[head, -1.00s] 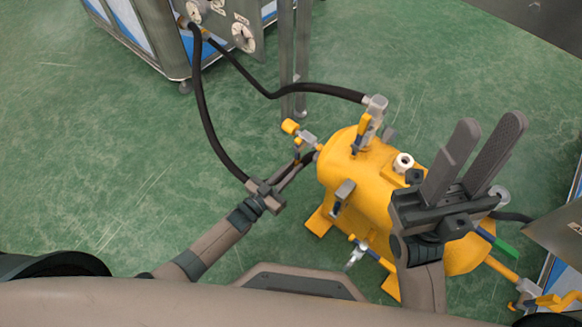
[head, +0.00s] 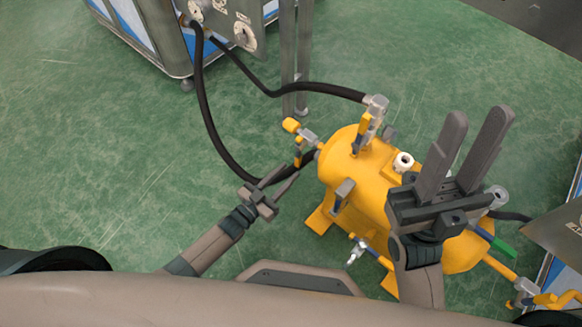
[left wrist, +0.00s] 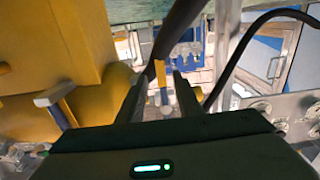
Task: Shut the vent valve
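The yellow tank (head: 362,178) stands on the floor with several small valves; I cannot tell for sure which is the vent valve. At its left end a valve (head: 308,138) has a yellow lever (head: 298,154) pointing down. My left gripper (head: 284,180) is open and empty, its tips just below and left of that lever, apart from it. In the left wrist view a yellow lever (left wrist: 161,78) shows between the open fingers (left wrist: 160,98), beyond them. My right gripper (head: 468,145) is open and empty, raised over the tank's right part and hiding some of it.
A black hose (head: 207,122) curves from the cabinet (head: 150,35) to the tank's left end, passing behind my left fingers. Another hose (head: 320,88) reaches the top valve (head: 370,115). A green handle (head: 497,243) is at the right. Floor at left is clear.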

